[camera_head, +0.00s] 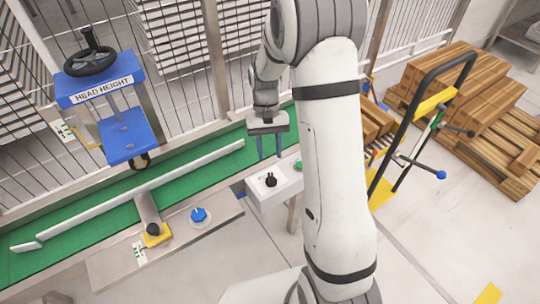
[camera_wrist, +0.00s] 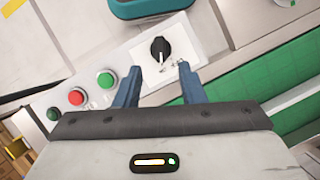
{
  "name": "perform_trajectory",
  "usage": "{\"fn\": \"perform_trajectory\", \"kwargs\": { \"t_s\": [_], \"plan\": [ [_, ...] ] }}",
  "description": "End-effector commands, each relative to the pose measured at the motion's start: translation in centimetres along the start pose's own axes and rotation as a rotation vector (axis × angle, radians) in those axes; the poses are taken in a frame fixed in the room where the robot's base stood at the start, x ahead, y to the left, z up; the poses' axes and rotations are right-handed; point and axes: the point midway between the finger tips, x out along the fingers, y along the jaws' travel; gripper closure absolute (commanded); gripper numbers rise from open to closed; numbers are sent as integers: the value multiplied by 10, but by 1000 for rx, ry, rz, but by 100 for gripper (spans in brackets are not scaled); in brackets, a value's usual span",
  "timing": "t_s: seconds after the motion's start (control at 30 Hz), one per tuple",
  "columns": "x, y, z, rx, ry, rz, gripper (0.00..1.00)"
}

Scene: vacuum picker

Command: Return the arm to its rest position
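My arm rises through the middle of the head view and bends over at the top. My gripper (camera_head: 270,155) hangs pointing down above a white control box (camera_head: 267,199). Its two blue fingers are apart with nothing between them; they also show spread in the wrist view (camera_wrist: 162,88). The box's black rotary knob (camera_wrist: 160,50) lies just beyond the fingertips in the wrist view. It shows below the gripper in the head view (camera_head: 270,180). I cannot tell the exact gap between fingertips and box.
A green conveyor (camera_head: 90,228) with a white guide bar runs behind the box. A blue "HEAD HEIGHT" handwheel unit (camera_head: 100,85) stands left. A blue knob (camera_head: 199,215) is on the near plate. Wooden boxes (camera_head: 450,80) and a yellow-black trolley (camera_head: 425,105) stand right. Red (camera_wrist: 76,97) and green (camera_wrist: 105,79) buttons line the box.

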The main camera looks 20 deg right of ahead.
Motion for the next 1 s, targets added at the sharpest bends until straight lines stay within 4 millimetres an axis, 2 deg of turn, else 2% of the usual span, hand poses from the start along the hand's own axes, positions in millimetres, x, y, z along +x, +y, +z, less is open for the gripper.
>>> {"fn": "perform_trajectory", "kwargs": {
  "t_s": [0.43,0.57,0.67,0.8,1.0],
  "plan": [
    [0,0,0,0,1,0,64],
    [-14,1,11,-4,27,-1,64],
    [-36,2,32,-13,80,-1,64],
    [-72,4,74,-30,180,-1,64],
    [-108,9,136,-53,325,0,64]
  ]
}}
